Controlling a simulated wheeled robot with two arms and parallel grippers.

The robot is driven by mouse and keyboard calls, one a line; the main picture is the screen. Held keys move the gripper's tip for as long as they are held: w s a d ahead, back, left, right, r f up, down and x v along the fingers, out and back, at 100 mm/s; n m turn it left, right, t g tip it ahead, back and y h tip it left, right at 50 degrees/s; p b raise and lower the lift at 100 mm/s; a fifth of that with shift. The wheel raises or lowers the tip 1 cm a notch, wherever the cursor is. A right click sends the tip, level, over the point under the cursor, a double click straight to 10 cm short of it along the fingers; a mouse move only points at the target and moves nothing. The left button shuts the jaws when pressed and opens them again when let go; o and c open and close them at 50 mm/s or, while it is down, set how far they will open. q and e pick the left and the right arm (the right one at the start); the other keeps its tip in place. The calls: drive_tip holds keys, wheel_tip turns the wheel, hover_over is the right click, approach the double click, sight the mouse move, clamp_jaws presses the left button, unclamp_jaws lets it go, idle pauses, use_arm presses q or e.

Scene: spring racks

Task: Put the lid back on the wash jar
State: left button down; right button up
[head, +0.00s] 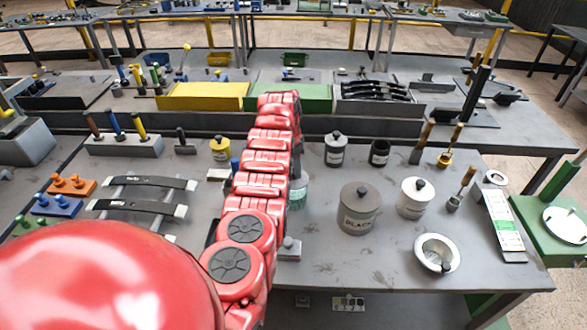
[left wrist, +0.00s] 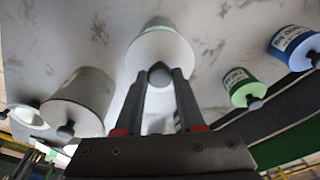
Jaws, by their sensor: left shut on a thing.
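My left gripper (left wrist: 160,85) is shut on the dark knob of a pale round lid (left wrist: 160,55) in the left wrist view. Behind the lid shows a narrow greenish strip of a jar (left wrist: 158,22), apparently the wash jar. The lid covers most of that jar, and I cannot tell whether it touches the rim or hovers above. In the head view a greenish glass jar (head: 299,192) peeks out to the right of my red left arm. That arm hides the gripper and lid there. My right gripper is not in view.
A grey jar marked BLACK (head: 358,212), a white lidded jar (head: 412,200) and a white bowl (head: 437,254) stand to the right. A smaller lidded jar (head: 336,152) is behind. Green (left wrist: 243,88) and blue (left wrist: 293,47) jars are close by in the left wrist view.

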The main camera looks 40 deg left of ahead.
use_arm(q)
drive_tip(key=shift+f+b, duration=0.15)
drive_tip(key=shift+b, duration=0.7)
idle(0.7)
idle(0.4)
unclamp_jaws()
idle(0.3)
drive_tip(key=shift+r, duration=3.5)
drive_tip(key=shift+c, duration=0.3)
clamp_jaws()
